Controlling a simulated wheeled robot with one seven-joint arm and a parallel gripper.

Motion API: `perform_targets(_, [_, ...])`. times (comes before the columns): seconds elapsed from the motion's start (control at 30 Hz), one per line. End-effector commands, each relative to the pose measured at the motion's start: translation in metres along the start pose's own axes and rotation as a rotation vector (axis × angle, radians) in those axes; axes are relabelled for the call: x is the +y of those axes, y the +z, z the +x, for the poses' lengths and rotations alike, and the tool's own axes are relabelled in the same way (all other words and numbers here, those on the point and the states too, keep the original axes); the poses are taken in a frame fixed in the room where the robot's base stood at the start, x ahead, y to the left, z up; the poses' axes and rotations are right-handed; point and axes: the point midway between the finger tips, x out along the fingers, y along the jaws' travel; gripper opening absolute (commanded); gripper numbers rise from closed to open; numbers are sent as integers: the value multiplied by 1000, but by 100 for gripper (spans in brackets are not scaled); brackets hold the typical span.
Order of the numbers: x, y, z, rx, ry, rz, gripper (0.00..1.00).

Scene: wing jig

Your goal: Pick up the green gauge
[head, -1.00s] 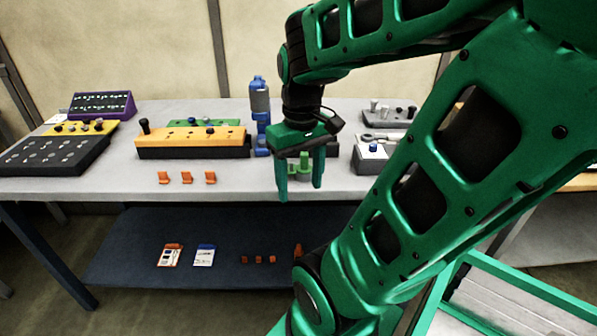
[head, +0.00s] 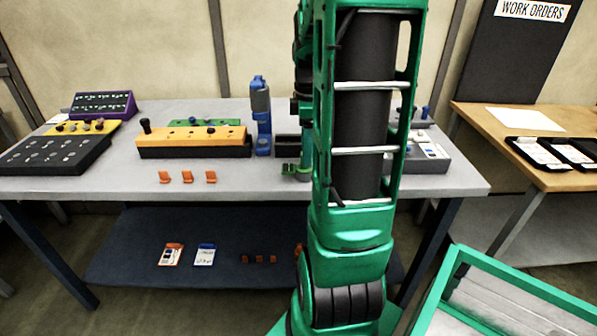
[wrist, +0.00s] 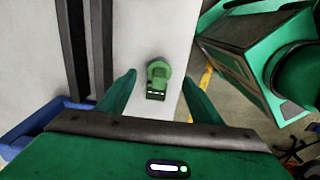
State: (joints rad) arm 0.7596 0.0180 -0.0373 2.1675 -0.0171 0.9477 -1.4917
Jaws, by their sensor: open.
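The green gauge (wrist: 158,78) lies on the bare light table top in the wrist view, a small piece with a rounded end and a block end. It lies ahead of the fingertips, in line with the gap between them. In the head view the green gauge (head: 290,169) shows partly near the table's front edge, beside my arm, which hides the rest. My gripper (wrist: 158,82) is open and empty, with one finger to each side of the gap. My arm hides the gripper in the head view.
A yellow-orange block fixture (head: 190,140) and a blue-grey upright tool (head: 261,115) stand left of my arm. Three orange clips (head: 188,177) lie near the table's front edge. Grey fixtures (head: 425,155) stand right of my arm. A blue piece (wrist: 35,125) shows left in the wrist view.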

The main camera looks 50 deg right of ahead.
Motion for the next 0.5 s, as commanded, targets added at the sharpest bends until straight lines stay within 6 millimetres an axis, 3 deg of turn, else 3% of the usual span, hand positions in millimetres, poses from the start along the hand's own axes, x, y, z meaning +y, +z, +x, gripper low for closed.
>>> perform_targets(0.33, [0, -4, 28, 0, -1, 1, 59])
perform_targets(0.5, [0, -13, 52, 0, -3, 1, 59])
